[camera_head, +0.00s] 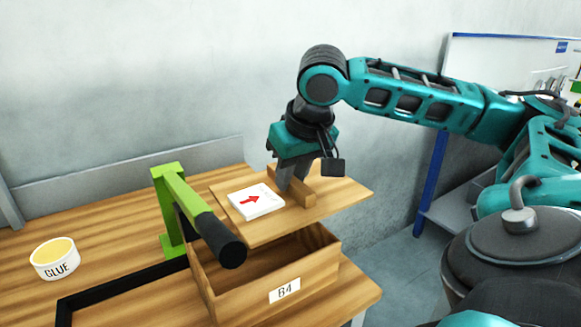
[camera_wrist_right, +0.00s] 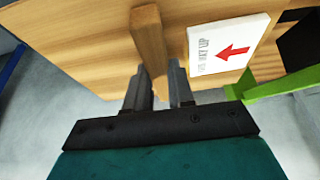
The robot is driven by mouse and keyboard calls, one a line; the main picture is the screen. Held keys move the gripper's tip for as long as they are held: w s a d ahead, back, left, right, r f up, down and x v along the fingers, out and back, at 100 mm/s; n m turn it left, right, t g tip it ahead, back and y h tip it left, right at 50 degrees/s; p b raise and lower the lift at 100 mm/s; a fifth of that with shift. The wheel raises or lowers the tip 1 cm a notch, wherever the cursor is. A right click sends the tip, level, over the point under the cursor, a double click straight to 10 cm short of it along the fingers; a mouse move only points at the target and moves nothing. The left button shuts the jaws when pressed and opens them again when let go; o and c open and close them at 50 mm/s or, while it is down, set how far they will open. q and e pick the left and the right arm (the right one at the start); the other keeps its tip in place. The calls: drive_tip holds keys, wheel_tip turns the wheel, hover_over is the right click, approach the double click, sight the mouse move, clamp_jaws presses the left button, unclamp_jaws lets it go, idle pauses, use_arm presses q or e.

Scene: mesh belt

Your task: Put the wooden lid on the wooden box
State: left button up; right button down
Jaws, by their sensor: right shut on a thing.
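The wooden lid (camera_head: 325,205) is a flat board with a bar handle (camera_head: 297,188) and a white label with a red arrow (camera_head: 256,200). My right gripper (camera_head: 290,182) is shut on the handle and holds the lid above the wooden box, slightly tilted. In the right wrist view the fingers (camera_wrist_right: 160,90) sit on both sides of the handle (camera_wrist_right: 150,45). The open wooden box (camera_head: 313,272), marked 64 or B4, stands on the table below the lid. The lid hides part of its opening. My left gripper is not in view.
A green post and lever with a black grip (camera_head: 218,240) stands at the box's left and reaches over its near left side. A glue tub (camera_head: 55,262) and a black frame (camera_head: 120,284) are on the table (camera_head: 110,222). A wall stands behind.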

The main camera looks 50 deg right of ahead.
sight(260, 201)
drive_tip(key=shift+f+b, duration=2.35)
drive_tip(key=shift+b, duration=0.15)
drive_tip(key=shift+w+a, duration=0.35)
drive_tip(key=shift+a, duration=0.5)
drive_tip(key=shift+w+a, duration=0.2)
drive_tip(key=shift+a, duration=0.5)
drive_tip(key=shift+w+a, duration=0.25)
drive_tip(key=shift+a, duration=0.5)
drive_tip(key=shift+w+a, duration=0.2)
drive_tip(key=shift+a, duration=0.5)
drive_tip(key=shift+a+f, duration=0.1)
drive_tip(key=shift+a, duration=0.05)
drive_tip(key=shift+f, duration=0.45)
drive_tip(key=shift+f, duration=0.5)
drive_tip(key=c, duration=0.9)
unclamp_jaws()
